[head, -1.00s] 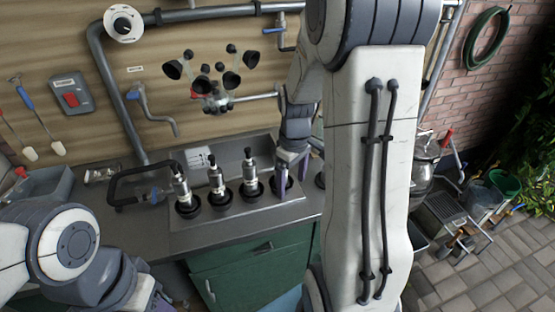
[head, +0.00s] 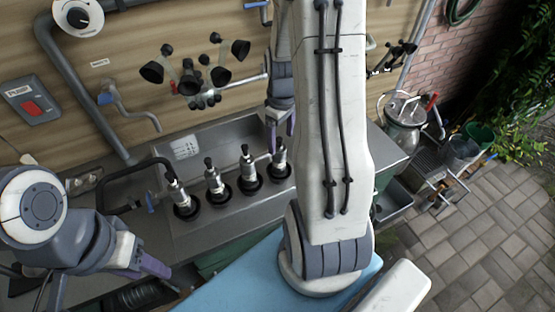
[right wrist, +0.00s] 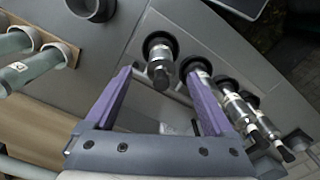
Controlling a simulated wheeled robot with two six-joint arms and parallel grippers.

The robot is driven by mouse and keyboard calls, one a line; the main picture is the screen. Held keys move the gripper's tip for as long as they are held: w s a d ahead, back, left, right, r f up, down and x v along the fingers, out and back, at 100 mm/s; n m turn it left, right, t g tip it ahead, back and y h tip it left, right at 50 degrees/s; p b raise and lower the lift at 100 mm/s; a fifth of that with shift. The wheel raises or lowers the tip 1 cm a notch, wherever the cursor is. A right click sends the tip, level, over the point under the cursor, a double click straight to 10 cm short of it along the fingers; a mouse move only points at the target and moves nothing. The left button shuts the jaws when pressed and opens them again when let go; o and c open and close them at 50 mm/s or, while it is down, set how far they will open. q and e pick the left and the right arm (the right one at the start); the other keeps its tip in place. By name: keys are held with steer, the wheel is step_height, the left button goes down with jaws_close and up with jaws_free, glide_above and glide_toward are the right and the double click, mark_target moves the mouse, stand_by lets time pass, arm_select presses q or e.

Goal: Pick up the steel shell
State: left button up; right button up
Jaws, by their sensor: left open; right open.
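Several steel shells with black tops stand in a row in black cups on the grey bench. The rightmost steel shell (head: 280,156) is partly hidden by my right arm in the head view. My right gripper (head: 279,132) is open, just behind and above it. In the right wrist view a steel shell (right wrist: 160,66) shows between the spread purple fingers of my right gripper (right wrist: 163,88), with a gap on both sides. My left gripper (head: 155,268) is open at lower left, away from the row.
A cluster (head: 198,80) with black cups hangs on the wall behind the row. A tap (head: 128,104) and a black curved handle (head: 130,178) are at the left. Pale green tubes (right wrist: 32,66) show in the right wrist view. A steel can (head: 405,118) stands at right.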

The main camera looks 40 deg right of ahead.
mark_target(280, 148)
steer(key=shift+w+a+f, duration=0.1)
steer(key=shift+a+f, duration=0.05)
steer(key=shift+f, duration=0.75)
steer(key=shift+f+p, duration=0.5)
steer(key=shift+f, duration=0.05)
step_height(280, 148, down, 3)
steer(key=shift+f+p, duration=0.15)
steer(key=shift+p, duration=0.4)
steer(key=shift+f, duration=0.45)
jaws_close()
